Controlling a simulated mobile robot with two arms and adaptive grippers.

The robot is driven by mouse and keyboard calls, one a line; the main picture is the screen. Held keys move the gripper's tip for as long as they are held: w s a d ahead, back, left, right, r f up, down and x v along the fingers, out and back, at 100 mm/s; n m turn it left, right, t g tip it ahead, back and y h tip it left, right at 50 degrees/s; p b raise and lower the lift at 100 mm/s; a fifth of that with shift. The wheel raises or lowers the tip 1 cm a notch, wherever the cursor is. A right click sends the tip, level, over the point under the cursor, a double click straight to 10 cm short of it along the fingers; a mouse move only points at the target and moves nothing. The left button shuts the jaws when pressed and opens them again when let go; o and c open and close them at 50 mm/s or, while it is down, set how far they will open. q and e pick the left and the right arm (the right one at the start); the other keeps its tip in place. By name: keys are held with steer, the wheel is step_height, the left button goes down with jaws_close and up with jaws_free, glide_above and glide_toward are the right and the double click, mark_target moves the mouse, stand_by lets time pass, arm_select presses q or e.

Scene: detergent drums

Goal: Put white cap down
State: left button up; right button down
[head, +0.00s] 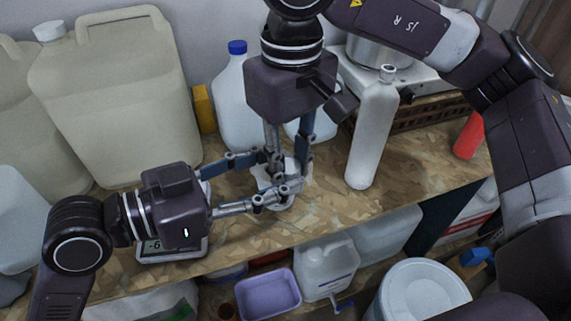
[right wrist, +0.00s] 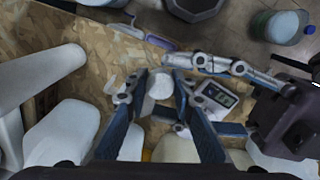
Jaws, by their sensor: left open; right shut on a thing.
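The white cap (right wrist: 160,86) is round and pale and sits between the fingertips of my right gripper in the right wrist view. My right gripper (head: 288,168) comes down from above in the head view and is shut on the cap, low over the camouflage-patterned worktop (head: 330,210). My left gripper (head: 281,179) reaches in from the left, with its open fingers to either side of the same spot. Fingers of both grippers largely hide the cap in the head view, so I cannot tell whether it touches anything below.
A white bottle (head: 372,135) stands right of the grippers. A blue-capped jug (head: 238,105) and a large beige canister (head: 120,95) stand behind. A small scale (right wrist: 217,95) lies beside my left gripper. A purple basin (head: 268,293) is below the worktop's front edge.

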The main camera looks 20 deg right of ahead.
arm_select(q)
steer(key=shift+x, duration=1.15)
steer(key=shift+c, duration=0.5)
steer(key=shift+w, duration=0.1)
steer(key=c, duration=1)
steer(key=shift+a, duration=0.1)
steer(key=shift+c, duration=0.6)
arm_select(e)
steer(key=c, duration=1.6)
jaws_free()
arm_select(q)
steer(key=shift+w, duration=0.1)
arm_select(e)
steer(key=shift+s, duration=0.1)
steer(key=shift+a, duration=0.1)
